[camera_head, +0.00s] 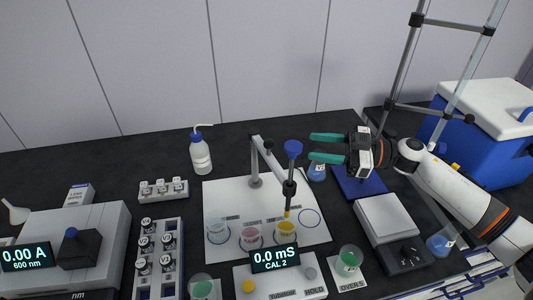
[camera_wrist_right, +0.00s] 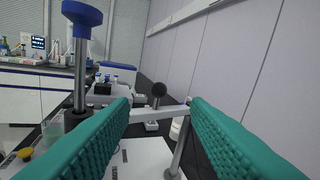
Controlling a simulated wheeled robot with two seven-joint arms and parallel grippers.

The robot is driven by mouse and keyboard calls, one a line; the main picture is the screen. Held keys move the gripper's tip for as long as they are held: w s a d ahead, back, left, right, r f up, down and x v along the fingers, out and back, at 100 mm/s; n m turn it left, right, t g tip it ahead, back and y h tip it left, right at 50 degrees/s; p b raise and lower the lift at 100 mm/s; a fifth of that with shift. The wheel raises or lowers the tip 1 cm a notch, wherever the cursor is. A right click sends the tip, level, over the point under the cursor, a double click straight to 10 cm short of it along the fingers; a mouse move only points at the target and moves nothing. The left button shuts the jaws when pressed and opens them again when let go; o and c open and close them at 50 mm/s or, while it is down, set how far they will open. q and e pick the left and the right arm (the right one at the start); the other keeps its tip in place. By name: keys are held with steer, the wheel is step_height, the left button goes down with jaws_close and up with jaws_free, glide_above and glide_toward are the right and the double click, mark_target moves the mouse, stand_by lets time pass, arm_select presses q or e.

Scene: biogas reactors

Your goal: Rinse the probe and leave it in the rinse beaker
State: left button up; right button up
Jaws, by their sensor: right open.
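The probe (camera_head: 292,148) has a blue cap and stands upright in the stand's arm (camera_head: 269,162). Its yellow lower end is at the yellow beaker (camera_head: 285,230); I cannot tell whether it dips in. The labels are too small to tell which is the rinse beaker. My right gripper (camera_head: 312,147) is open and empty, its teal fingers just right of the cap. In the wrist view the probe (camera_wrist_right: 81,75) stands left of the fingers, apart from them. My left gripper is out of view.
A wash bottle (camera_head: 200,153) stands behind the mat (camera_head: 228,190). A meter (camera_head: 275,260) reading 0.0 mS is in front. A blue-liquid beaker (camera_head: 317,172) sits under my gripper, and a balance (camera_head: 385,217) and a green beaker (camera_head: 349,262) are at the right.

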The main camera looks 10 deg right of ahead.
mark_target(269, 144)
steer(key=p+x, duration=0.1)
steer(key=x, duration=0.4)
steer(key=p+x, duration=0.2)
steer(key=x, duration=0.3)
steer(key=shift+w+a+f, duration=0.15)
steer(key=shift+a+f, duration=0.1)
steer(key=shift+a, duration=0.15)
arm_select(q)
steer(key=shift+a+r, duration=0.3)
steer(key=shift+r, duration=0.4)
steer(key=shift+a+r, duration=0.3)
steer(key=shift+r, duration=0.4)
arm_select(e)
steer(key=shift+w+a+f, duration=0.1)
steer(key=shift+w+a, duration=0.1)
steer(key=shift+a, duration=0.4)
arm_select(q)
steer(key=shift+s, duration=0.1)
arm_select(e)
steer(key=shift+c, duration=0.5)
jaws_close()
